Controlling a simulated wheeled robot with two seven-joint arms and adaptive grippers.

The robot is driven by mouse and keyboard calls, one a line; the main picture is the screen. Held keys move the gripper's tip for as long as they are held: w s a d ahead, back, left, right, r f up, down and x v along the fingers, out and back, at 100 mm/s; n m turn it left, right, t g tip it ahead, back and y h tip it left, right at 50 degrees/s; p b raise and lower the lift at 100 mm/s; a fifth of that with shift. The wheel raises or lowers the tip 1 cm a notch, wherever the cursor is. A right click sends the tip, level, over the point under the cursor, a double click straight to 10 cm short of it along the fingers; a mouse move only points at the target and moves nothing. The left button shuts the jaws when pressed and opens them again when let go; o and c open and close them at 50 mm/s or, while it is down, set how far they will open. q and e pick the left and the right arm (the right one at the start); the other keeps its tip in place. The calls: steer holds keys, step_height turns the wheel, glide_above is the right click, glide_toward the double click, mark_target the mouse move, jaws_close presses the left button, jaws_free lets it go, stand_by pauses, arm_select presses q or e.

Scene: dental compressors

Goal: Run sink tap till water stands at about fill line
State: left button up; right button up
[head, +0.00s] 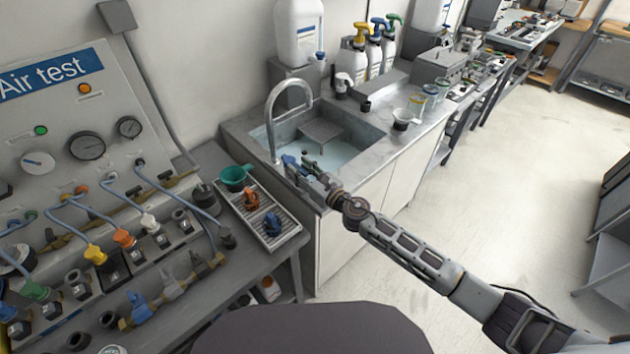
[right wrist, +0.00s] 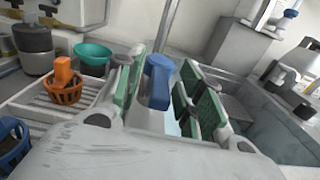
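The sink (head: 372,148) is set into the grey counter, with pale bluish water (head: 338,157) in its basin. A fill line cannot be made out. The curved metal spout (head: 273,112) rises at the basin's left side. The blue tap lever (right wrist: 159,78) stands upright between the green-padded fingers of my right gripper (right wrist: 165,92) in the right wrist view. The fingers are apart, with gaps visible beside the lever. In the head view my right gripper (head: 306,168) is at the sink's near left corner. My left gripper is not in view.
A drain tray (head: 285,226) with a green funnel (head: 235,177) and orange and blue baskets lies left of the sink. The air test panel (head: 70,110) stands further left. Bottles and cups stand behind and right of the basin.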

steer(key=shift+v, duration=5.85)
